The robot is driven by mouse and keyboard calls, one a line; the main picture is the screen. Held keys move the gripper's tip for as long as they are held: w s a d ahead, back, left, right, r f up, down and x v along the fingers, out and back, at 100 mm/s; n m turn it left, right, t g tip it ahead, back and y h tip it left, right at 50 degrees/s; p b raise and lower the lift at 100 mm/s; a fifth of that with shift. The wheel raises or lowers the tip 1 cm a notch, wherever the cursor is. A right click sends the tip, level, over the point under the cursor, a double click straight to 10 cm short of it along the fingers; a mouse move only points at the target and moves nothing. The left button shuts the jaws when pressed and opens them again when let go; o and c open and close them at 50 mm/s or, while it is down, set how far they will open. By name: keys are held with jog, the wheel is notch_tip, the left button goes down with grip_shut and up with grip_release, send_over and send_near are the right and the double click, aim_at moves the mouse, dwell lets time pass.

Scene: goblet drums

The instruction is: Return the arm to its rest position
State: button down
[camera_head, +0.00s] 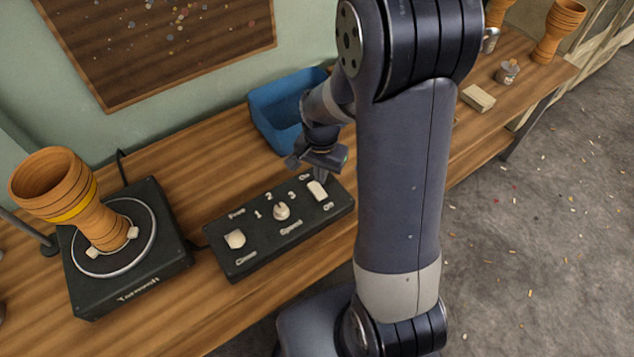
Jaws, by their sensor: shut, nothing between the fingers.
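My arm rises through the middle of the head view and bends over at the top, reaching down and left to the bench. My gripper (322,172) is shut and empty. It is just above the On/Off switch (317,191) at the right end of the black control box (243,258). I cannot tell whether the fingers touch the switch. The box also has a speed knob (281,211) marked 1 to 3 and a white switch marked Free and Close (235,239).
A goblet drum (88,212) stands on the black turntable unit (150,275) at left. A blue bin (275,105) sits behind my gripper. At the far right are more drums (558,32), a small block (478,98) and a jar (507,72).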

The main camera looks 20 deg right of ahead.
aim_at(320, 194)
jog(key=shift+r, duration=0.65)
jog(key=shift+f, duration=0.15)
notch_tip(320, 194, down, 7)
jog(key=b, duration=0.5)
jog(key=shift+r, duration=0.2)
